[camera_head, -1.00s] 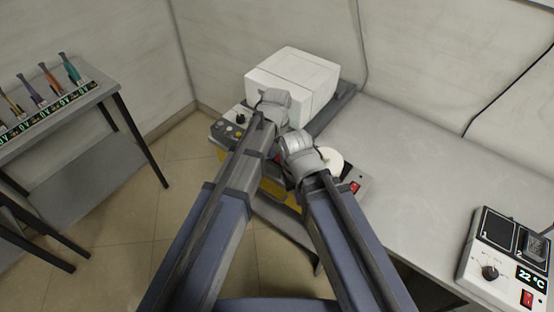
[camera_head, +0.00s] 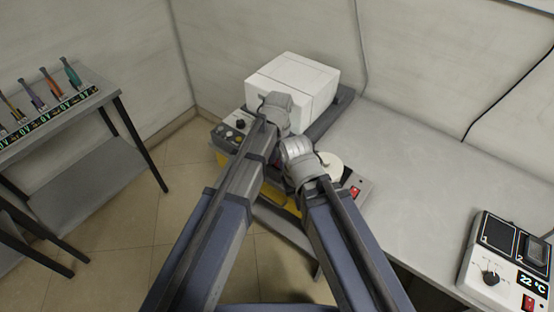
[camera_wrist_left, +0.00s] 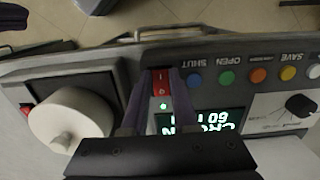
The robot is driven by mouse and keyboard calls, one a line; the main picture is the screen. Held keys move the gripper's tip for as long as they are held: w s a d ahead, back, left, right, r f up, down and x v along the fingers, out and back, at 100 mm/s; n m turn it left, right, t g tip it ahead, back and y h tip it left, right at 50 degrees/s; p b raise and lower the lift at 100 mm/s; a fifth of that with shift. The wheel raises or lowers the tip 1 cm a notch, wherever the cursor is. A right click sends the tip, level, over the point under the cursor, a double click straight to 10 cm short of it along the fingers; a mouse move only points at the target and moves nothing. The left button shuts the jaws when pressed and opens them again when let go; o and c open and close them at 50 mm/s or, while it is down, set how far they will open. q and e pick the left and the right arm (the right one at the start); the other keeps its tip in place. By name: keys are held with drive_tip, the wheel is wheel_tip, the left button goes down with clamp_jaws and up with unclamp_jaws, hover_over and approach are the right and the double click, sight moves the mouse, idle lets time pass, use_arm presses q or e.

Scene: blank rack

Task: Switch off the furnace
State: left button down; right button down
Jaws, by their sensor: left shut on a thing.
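The furnace is a white box (camera_head: 293,82) with a control panel at its front, partly hidden by my arms in the head view. In the left wrist view its panel (camera_wrist_left: 215,55) shows coloured buttons, a lit display (camera_wrist_left: 190,122) and a red rocker switch (camera_wrist_left: 161,82). My left gripper (camera_wrist_left: 158,88) has its fingers on either side of this red switch, shut on it. In the head view my left wrist is in front of the white box and its fingers are hidden. My right wrist is beside it, and its jaws are hidden.
A white round knob (camera_wrist_left: 70,122) and another red switch (camera_head: 355,191) are close beside the furnace panel. A device reading 22 °C (camera_head: 507,265) stands at the right on the bench (camera_head: 420,170). A table with coloured tools (camera_head: 75,125) stands at the left.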

use_arm(q)
drive_tip(key=shift+w+d+g+y, duration=0.25)
drive_tip(key=shift+w+g+y, duration=0.25)
drive_tip(key=shift+g, duration=0.1)
drive_tip(key=shift+s+r+g+y, duration=0.1)
drive_tip(key=shift+s+g+y, duration=0.1)
drive_tip(key=shift+g+y, duration=0.15)
drive_tip(key=c, duration=1)
unclamp_jaws()
drive_tip(key=shift+o, duration=0.2)
drive_tip(key=shift+r, duration=0.1)
drive_tip(key=p+v, duration=0.7)
drive_tip(key=shift+r, duration=0.25)
drive_tip(key=shift+w, duration=0.1)
